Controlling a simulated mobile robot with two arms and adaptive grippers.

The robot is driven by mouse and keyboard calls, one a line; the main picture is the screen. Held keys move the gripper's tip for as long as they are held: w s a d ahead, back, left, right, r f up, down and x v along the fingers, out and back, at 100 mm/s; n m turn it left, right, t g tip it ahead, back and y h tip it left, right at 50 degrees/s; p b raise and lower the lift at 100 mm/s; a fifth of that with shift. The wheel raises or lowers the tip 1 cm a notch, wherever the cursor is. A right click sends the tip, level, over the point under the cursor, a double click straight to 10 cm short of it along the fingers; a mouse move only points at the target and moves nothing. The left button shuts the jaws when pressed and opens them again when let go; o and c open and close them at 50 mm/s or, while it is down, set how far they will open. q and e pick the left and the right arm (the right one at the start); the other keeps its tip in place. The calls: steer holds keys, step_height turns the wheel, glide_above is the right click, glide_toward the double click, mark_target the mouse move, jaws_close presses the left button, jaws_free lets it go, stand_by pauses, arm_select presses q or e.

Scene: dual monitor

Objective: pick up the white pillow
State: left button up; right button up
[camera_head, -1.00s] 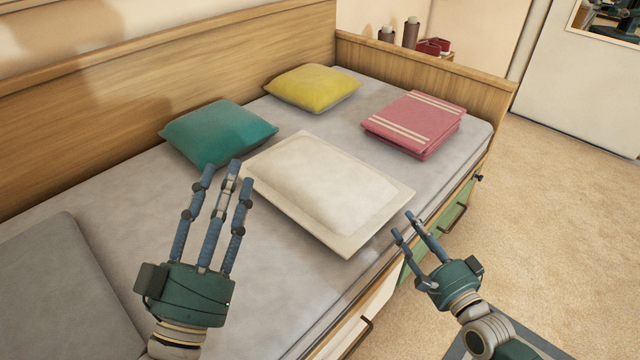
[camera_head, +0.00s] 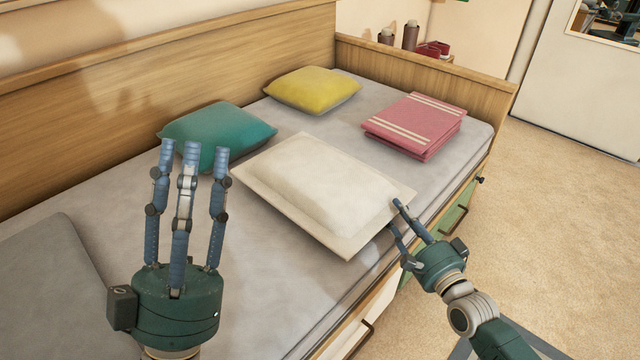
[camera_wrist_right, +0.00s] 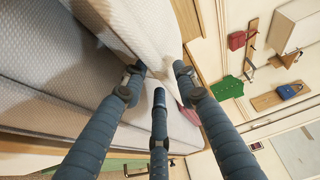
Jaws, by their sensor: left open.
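The white pillow (camera_head: 318,185) lies on the bed in the middle of the head view, with a flat border around a raised centre. My right gripper (camera_head: 393,213) is at the pillow's right edge, with its fingertips overlapping the border in the picture. In the right wrist view the pale pillow (camera_wrist_right: 150,25) reaches down to the fingertips of my right gripper (camera_wrist_right: 159,72). I cannot tell whether the fingers are closed on the edge. My left gripper (camera_head: 190,150) is open and empty, pointing up, left of the pillow and in front of the teal pillow (camera_head: 215,132).
A yellow pillow (camera_head: 313,90) and a folded pink blanket (camera_head: 415,122) lie farther back on the bed (camera_head: 260,260). A wooden backrest (camera_head: 180,80) runs behind. A grey cushion (camera_head: 45,280) is at the left. Open floor (camera_head: 560,230) is at the right.

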jaws_close()
steer(key=shift+r, duration=0.1)
steer(key=shift+r, duration=0.1)
